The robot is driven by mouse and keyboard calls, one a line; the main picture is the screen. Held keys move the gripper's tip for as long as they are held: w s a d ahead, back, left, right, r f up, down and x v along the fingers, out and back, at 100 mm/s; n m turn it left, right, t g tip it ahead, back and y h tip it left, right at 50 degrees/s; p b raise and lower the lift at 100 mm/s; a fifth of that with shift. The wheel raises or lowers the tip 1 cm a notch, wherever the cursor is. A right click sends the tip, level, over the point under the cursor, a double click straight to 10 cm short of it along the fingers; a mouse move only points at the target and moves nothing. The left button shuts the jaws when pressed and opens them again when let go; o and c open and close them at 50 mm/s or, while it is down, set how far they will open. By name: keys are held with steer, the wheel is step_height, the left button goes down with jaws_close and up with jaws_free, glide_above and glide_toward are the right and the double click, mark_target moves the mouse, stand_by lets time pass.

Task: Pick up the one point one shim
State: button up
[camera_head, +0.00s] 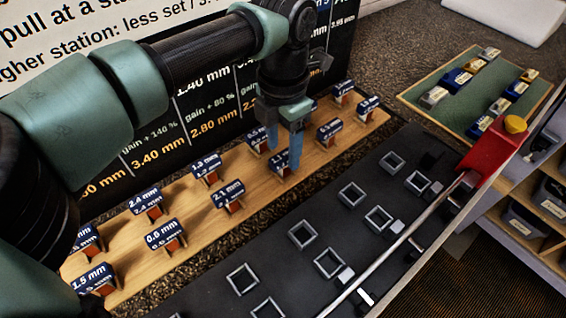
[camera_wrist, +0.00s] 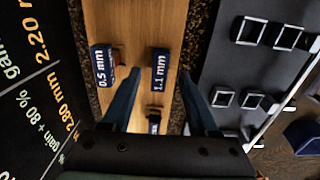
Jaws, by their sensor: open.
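The 1.1 mm shim (camera_head: 282,160) has a dark blue label and stands on the wooden board (camera_head: 250,204). It is partly hidden behind my fingers in the head view. In the wrist view the 1.1 mm shim (camera_wrist: 160,71) shows between my two blue fingertips, nearer the right one in its lower part. My gripper (camera_head: 284,157) is open and points down at this shim. In the wrist view my gripper (camera_wrist: 160,78) has a finger on each side of it, with no clear contact visible.
The 0.5 mm shim (camera_wrist: 103,67) is just left of my left finger in the wrist view. Other labelled shims, such as 2.1 mm (camera_head: 229,193) and 6.3 mm (camera_head: 329,129), stand on the board. A black tray with square frames (camera_head: 302,235) lies to the right.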

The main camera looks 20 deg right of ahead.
mark_target(283, 165)
steer(key=shift+f, duration=1.45)
jaws_close()
